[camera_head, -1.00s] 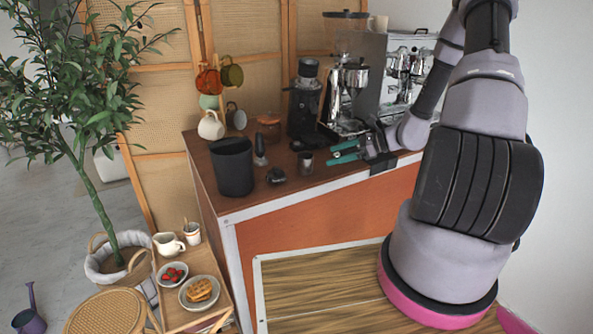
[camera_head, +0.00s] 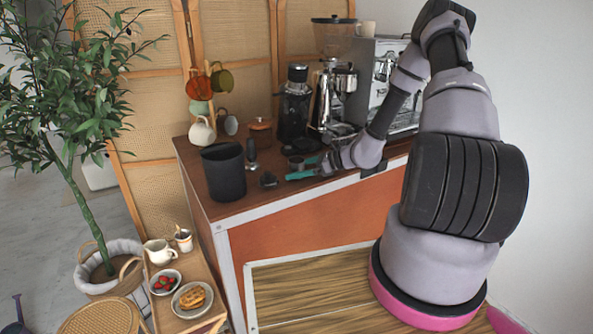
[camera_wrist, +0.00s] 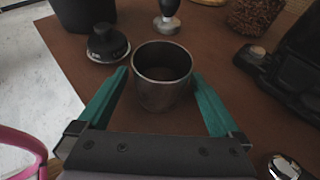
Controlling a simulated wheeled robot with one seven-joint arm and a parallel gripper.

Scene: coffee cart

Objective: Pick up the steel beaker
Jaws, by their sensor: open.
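The steel beaker (camera_wrist: 162,78) is a small open metal cup standing upright on the brown counter. In the wrist view it sits between the two teal fingers of my gripper (camera_wrist: 160,100), which are spread apart with a gap on each side. In the head view the beaker (camera_head: 297,164) shows small at my gripper (camera_head: 303,169), partly hidden by the fingers.
A black bin (camera_head: 224,172) stands at the counter's left. A black grinder (camera_head: 295,108) and an espresso machine (camera_head: 385,85) stand behind. Counter just right of the beaker is bare.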

